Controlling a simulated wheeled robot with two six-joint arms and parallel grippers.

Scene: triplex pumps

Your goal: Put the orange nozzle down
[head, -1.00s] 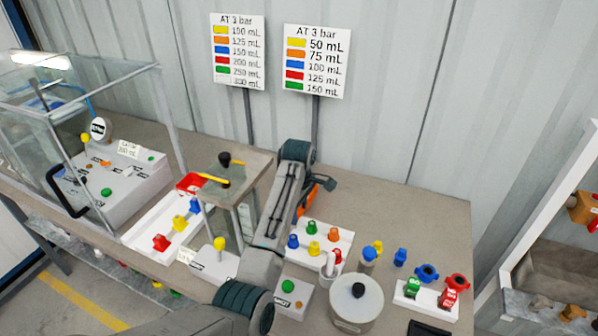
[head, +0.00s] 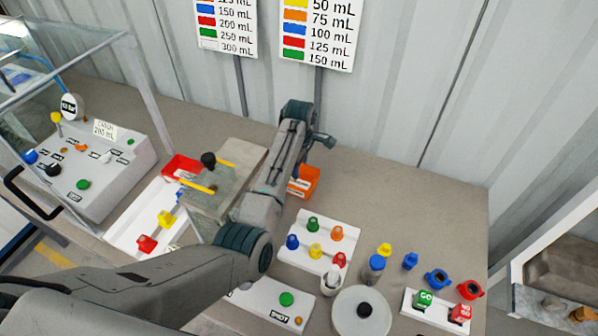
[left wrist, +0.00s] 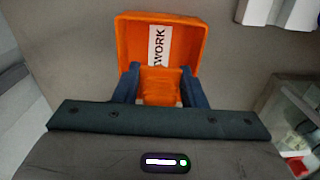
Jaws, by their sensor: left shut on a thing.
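My left gripper (left wrist: 159,72) is shut on the orange nozzle (left wrist: 160,90), which shows between its two dark fingers in the left wrist view. An open orange bin (left wrist: 190,45), with a white label reading in part "WORK", lies directly beyond the fingertips. I cannot tell whether the nozzle touches it. In the head view the orange bin (head: 306,181) stands on the table behind my left arm, which hides part of it. My left fingers and the held nozzle are hidden there. My right gripper is not in view.
A white rack (head: 318,258) holds several coloured nozzles, one of them orange (head: 337,233). Blue and yellow caps, a white cylinder (head: 361,318) and a green-and-red block stand to the right. A platform (head: 225,200) stands left of my arm. The table's back right is clear.

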